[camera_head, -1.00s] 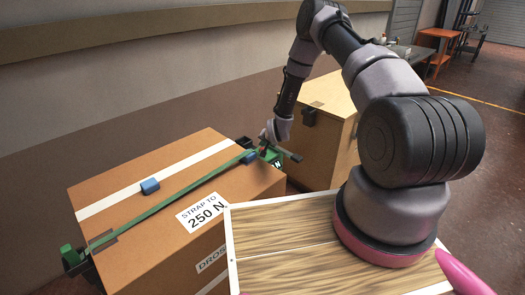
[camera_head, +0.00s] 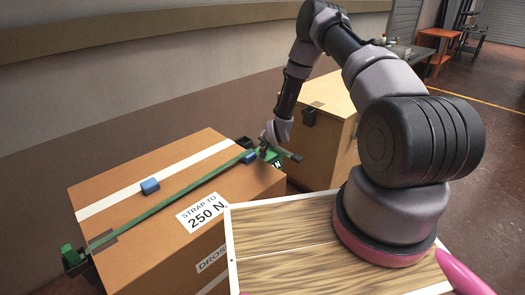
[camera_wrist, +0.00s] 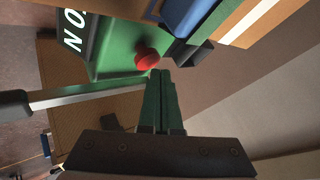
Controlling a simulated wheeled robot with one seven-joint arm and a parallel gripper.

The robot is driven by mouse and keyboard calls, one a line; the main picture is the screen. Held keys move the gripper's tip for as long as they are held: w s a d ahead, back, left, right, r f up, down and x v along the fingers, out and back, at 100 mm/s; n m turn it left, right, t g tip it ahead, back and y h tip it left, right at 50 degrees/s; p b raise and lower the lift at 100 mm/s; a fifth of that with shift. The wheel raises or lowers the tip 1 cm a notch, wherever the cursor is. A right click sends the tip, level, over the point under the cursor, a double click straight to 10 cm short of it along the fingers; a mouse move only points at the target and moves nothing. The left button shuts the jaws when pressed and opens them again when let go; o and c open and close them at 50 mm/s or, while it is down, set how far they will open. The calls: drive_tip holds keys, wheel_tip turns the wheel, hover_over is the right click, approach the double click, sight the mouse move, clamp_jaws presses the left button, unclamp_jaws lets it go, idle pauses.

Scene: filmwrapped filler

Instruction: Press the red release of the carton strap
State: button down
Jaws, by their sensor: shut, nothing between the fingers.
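The red release (camera_wrist: 146,58) is a round red button on the green tensioner housing (camera_wrist: 112,45), seen in the wrist view. In the head view the housing (camera_head: 272,156) sits at the carton's far right edge, and I cannot make out the button there. The green strap (camera_head: 185,194) runs across the top of the brown carton (camera_head: 140,165). My gripper (camera_wrist: 160,73) is shut and empty. Its fingertips are close beside the red release, just below and right of it in the wrist view. I cannot tell whether they touch it.
A wood-topped surface (camera_head: 285,240) is in front.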

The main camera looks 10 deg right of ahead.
drive_tip(key=shift+f, duration=1.1)
idle(0.9)
drive_tip(key=shift+r, duration=1.3)
drive_tip(key=shift+r, duration=2.55)
